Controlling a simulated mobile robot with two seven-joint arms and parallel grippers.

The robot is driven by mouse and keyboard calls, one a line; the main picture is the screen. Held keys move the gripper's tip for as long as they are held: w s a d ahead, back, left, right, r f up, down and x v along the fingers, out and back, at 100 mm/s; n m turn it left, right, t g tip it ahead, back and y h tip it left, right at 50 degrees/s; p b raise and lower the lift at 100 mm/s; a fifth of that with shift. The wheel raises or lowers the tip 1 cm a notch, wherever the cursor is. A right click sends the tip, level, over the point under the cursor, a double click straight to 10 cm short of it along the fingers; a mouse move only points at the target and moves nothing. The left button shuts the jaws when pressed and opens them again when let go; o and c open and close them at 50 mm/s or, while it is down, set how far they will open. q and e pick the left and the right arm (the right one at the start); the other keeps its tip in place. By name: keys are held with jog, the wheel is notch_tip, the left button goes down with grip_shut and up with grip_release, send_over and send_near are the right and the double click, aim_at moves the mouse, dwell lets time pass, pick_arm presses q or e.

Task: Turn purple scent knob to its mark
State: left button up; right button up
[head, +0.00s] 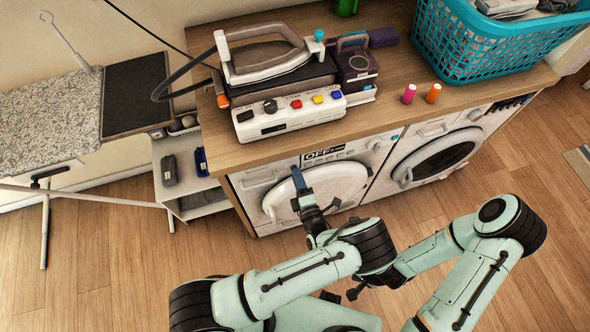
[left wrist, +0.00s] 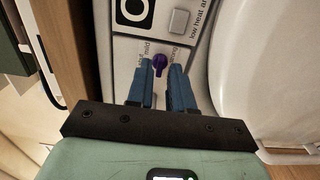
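The purple scent knob (left wrist: 159,63) is on the white washer's front panel in the left wrist view, a small round knob with a narrower stem-like part. Printed words, "mild" and "strong" among them, stand around it. My left gripper (left wrist: 161,74) has its two blue fingers apart, one on each side of the knob's lower part; I cannot tell whether they touch it. In the head view my left gripper (head: 298,178) reaches the left machine's front and hides the knob. My right gripper (head: 343,293) is low in the middle of the head view, partly hidden by my arms.
The left machine's round door (head: 335,184) is close to the right of my left gripper. The wooden counter (head: 400,122) above holds an iron (head: 262,55) and a teal basket (head: 480,50). A small shelf (head: 205,205) stands left. The floor is clear.

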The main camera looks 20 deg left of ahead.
pick_arm(q)
jog(key=v, duration=0.4)
dwell(0.6)
